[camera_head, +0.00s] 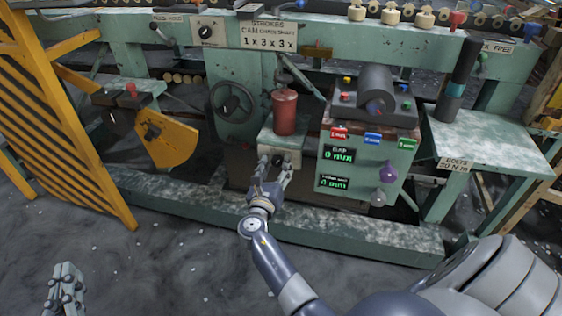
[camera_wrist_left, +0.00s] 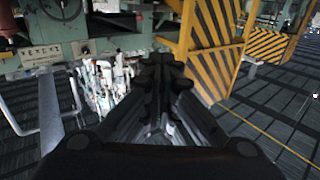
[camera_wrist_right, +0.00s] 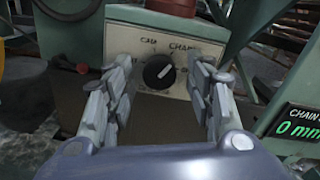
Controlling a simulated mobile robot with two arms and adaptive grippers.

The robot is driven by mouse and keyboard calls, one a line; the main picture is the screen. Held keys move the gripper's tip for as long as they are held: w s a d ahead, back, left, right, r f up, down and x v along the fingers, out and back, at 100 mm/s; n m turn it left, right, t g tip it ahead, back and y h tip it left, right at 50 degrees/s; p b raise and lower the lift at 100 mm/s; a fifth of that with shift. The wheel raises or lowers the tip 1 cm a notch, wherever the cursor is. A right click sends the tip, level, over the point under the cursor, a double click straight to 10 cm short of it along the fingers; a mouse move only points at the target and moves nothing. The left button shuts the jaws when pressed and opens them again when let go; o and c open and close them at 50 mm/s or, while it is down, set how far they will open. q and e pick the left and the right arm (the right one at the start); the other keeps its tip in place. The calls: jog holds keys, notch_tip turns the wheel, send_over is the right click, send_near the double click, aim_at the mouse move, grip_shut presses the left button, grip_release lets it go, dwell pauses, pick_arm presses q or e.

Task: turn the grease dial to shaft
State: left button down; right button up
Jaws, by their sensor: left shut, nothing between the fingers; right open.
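The grease dial (camera_wrist_right: 158,71) is a black round knob on a pale panel (camera_wrist_right: 187,47) in the right wrist view. Its white mark points up and right, toward the word "CHAIN". "CAM" is printed at its upper left; other labels beside it are partly hidden by my fingers. My right gripper (camera_wrist_right: 161,88) is open, with its fingers on either side of the dial and nothing held. In the head view my right gripper (camera_head: 276,168) is at the panel below a red canister (camera_head: 285,111). My left gripper (camera_head: 67,283) is shut and empty, low at the left; it also shows in the left wrist view (camera_wrist_left: 160,72).
A green control box (camera_head: 367,160) with "0 mm" displays, buttons and a purple knob (camera_head: 387,172) stands just right of the dial. A handwheel (camera_head: 231,101) is at the left. A yellow striped guard (camera_head: 75,120) stands farther left. The floor in front is clear.

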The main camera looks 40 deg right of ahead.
pick_arm(q)
jog(key=shift+w+d+r, duration=0.1)
jog(key=shift+d+r, duration=0.15)
pick_arm(e)
jog(key=shift+w+d, duration=0.1)
jog(key=shift+w, duration=0.05)
jog(key=c, duration=1.1)
jog(key=shift+o, duration=0.2)
